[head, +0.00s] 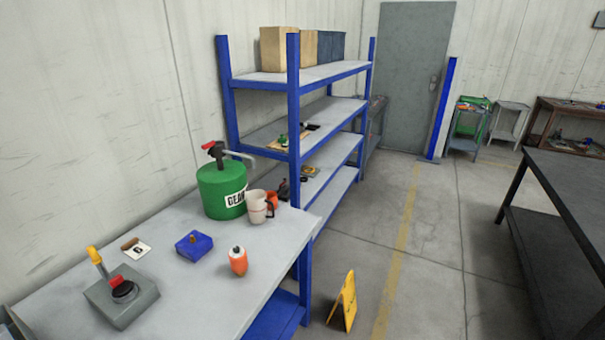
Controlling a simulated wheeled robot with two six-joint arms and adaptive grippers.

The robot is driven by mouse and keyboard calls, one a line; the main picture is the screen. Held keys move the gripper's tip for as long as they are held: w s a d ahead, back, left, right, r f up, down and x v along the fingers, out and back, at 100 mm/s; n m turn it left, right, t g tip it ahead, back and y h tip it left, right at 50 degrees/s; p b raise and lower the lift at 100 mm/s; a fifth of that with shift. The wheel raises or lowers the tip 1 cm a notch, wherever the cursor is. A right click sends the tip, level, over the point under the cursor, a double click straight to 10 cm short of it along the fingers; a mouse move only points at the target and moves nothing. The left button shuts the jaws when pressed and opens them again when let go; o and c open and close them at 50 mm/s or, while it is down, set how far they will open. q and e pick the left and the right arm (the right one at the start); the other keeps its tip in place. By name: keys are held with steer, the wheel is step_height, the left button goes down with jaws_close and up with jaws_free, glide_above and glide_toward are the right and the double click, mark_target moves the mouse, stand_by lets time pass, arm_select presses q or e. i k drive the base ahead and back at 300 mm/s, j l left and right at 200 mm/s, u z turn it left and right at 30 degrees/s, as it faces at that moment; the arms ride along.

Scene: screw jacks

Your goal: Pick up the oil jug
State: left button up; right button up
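A cream-coloured jug (256,208) with a dark handle on its right side stands upright near the right edge of the grey-topped workbench (190,290). I take it to be the oil jug. Directly to its left stands a larger green can (221,192) with a white label beginning "GEAR" and a red and grey pump top. A small orange item (272,201) shows just behind the jug, partly hidden by it. Neither of my grippers is in view.
An orange bottle (238,262), a blue block (194,246) and a grey box with a yellow-tipped lever (121,294) stand on the workbench. A blue shelf rack (294,110) rises behind. A yellow floor sign (343,302) stands right of the bench; a dark table (570,190) is far right.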

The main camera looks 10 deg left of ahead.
mark_target(256, 202)
steer(key=i+l, duration=0.1)
steer(key=i, duration=0.2)
steer(key=i+l, duration=0.1)
steer(key=i, duration=0.2)
steer(key=i+l+u, duration=0.2)
steer(key=i+u, duration=0.15)
steer(key=i+l+u, duration=0.3)
